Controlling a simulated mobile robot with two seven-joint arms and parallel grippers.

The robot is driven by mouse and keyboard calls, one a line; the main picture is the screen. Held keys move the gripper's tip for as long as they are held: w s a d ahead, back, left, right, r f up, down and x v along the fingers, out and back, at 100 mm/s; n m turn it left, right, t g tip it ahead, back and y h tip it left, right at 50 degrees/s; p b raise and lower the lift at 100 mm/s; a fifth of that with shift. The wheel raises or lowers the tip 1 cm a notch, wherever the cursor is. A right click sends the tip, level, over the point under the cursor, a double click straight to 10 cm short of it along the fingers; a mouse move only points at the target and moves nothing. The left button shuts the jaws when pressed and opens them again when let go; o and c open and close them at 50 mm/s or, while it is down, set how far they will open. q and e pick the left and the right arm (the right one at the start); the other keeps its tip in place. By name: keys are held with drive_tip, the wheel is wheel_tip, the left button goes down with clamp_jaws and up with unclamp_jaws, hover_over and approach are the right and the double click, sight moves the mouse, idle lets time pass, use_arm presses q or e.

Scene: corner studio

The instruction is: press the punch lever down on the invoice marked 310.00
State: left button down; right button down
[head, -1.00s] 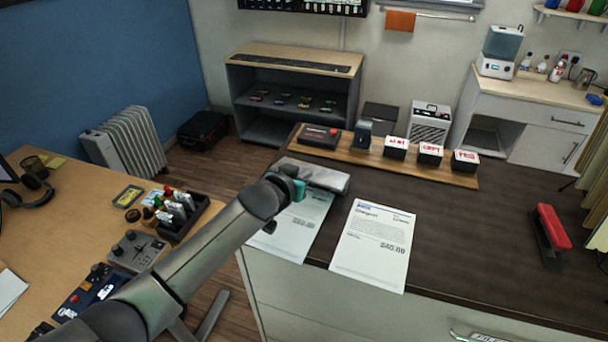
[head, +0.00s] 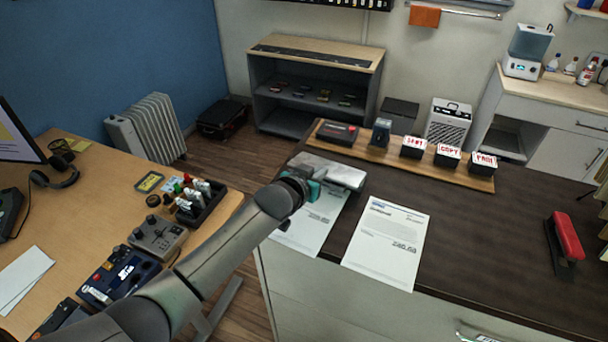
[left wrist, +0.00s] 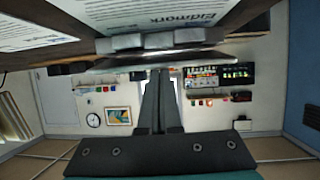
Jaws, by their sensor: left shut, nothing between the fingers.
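The grey metallic punch (head: 338,173) lies across the top edge of the left invoice (head: 318,222) on the dark counter. A second invoice (head: 388,245) lies to its right. The printed amounts are too blurred to read surely. My left gripper (head: 311,189) is over the left end of the punch; its fingers are mostly hidden behind my arm there. In the left wrist view my left gripper (left wrist: 160,75) is shut and empty, its dark fingers close below a grey bar of the punch (left wrist: 150,42). I cannot tell whether they touch. My right gripper is not seen.
A red stapler (head: 566,237) lies at the counter's right. Several stamps stand on a wooden board (head: 480,182) at the back. A wooden desk (head: 105,215) with devices stands left, with a floor gap between. The counter's middle is clear.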

use_arm(q)
wheel_tip(320, 180, up, 3)
drive_tip(key=shift+f+p, duration=0.2)
drive_tip(key=shift+p, duration=0.6)
drive_tip(key=f+v, duration=0.1)
drive_tip(key=v, duration=0.8)
drive_tip(key=shift+s+a+f, duration=0.2)
drive_tip(key=shift+s, duration=0.4)
